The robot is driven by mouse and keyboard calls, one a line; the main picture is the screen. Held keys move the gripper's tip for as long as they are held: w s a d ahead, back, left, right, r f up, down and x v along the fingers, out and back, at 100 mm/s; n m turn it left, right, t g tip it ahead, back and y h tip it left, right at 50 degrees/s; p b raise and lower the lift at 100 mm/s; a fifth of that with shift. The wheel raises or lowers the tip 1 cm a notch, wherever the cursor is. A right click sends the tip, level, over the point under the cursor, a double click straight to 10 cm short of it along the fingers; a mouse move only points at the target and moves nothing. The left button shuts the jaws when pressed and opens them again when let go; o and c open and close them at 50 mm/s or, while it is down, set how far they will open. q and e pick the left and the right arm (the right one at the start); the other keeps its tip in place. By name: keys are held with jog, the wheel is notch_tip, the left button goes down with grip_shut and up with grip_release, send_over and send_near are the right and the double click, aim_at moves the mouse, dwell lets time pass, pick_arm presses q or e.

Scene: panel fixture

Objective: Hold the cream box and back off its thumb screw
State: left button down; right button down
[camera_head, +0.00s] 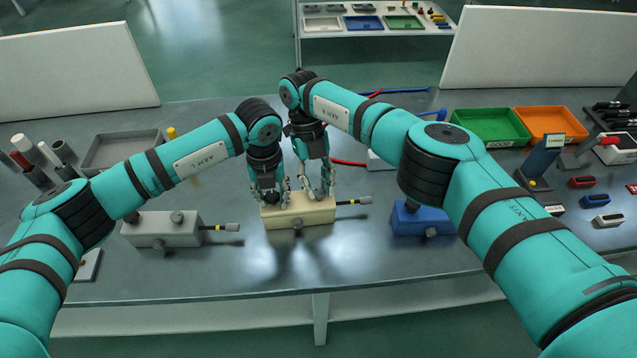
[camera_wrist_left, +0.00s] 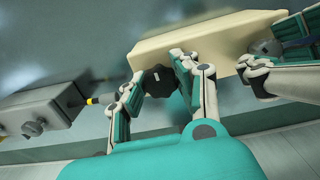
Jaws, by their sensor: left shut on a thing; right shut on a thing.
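The cream box (camera_head: 300,216) sits on the bench in front of me, with a round grey knob on its front and a dark, yellow-banded plug at its right end. My right gripper (camera_head: 319,193) is shut at the top of the box, further right. The grey thumb screw (camera_wrist_left: 264,47) shows between its fingers in the left wrist view; in the head view it is hidden.
A grey box (camera_head: 162,234) with a similar plug stands to the left, and a blue box (camera_head: 409,220) to the right. Green (camera_head: 490,126) and orange (camera_head: 540,125) trays lie at the back right. The bench in front of the cream box is clear.

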aim_at(317, 189)
jog(key=shift+n, duration=0.6)
jog(key=c, duration=1.1)
grip_release()
notch_tip(317, 189, up, 10)
jog(key=shift+f, duration=0.1)
